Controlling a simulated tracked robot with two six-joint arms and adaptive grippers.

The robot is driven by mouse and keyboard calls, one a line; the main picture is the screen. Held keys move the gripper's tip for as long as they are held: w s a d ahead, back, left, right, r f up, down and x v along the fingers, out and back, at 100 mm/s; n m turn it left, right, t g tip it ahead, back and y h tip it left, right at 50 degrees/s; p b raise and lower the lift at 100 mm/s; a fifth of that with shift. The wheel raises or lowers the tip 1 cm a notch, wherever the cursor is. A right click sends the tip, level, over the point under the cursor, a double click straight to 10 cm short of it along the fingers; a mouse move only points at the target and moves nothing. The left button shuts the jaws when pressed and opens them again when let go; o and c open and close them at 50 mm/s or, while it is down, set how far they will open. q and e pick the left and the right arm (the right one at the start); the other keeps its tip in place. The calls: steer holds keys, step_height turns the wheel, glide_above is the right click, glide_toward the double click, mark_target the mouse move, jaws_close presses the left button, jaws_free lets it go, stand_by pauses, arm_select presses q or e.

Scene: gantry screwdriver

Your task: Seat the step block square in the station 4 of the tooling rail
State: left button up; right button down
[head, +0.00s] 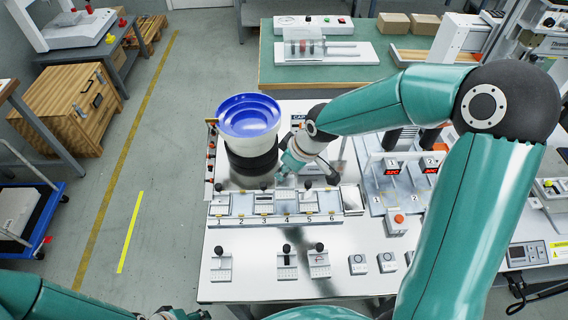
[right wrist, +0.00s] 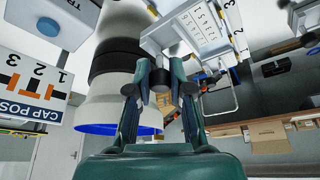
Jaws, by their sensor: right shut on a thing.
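The tooling rail (head: 250,221) runs across the table, with numbered stations along its front. My right gripper (head: 283,174) is over the rear side of the rail, around station 4. It is shut on a dark knob (right wrist: 160,82), which shows between the fingertips (right wrist: 158,72) in the right wrist view. A grey piece (head: 286,183), likely the step block, shows just below the fingers. Whether it touches or sits square in station 4 is hidden by the gripper. Part of my left gripper (head: 180,314) shows at the bottom edge; its fingers cannot be made out.
A white feeder with a blue bowl (head: 248,116) stands close behind the rail, left of my right gripper. Black-knobbed pieces sit along the rail. Several small fixtures, one at the left (head: 220,266), stand in front. A display unit (head: 394,179) is to the right.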

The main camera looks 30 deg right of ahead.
mark_target(290, 178)
step_height(290, 178, down, 5)
steer(key=b, duration=0.3)
steer(key=shift+d+r, duration=0.1)
steer(key=shift+r, duration=0.1)
steer(key=shift+f+b, duration=0.5)
steer(key=shift+s+r, duration=0.15)
steer(key=shift+f+b, duration=0.85)
steer(key=c, duration=1)
jaws_free()
steer(key=shift+r, duration=0.1)
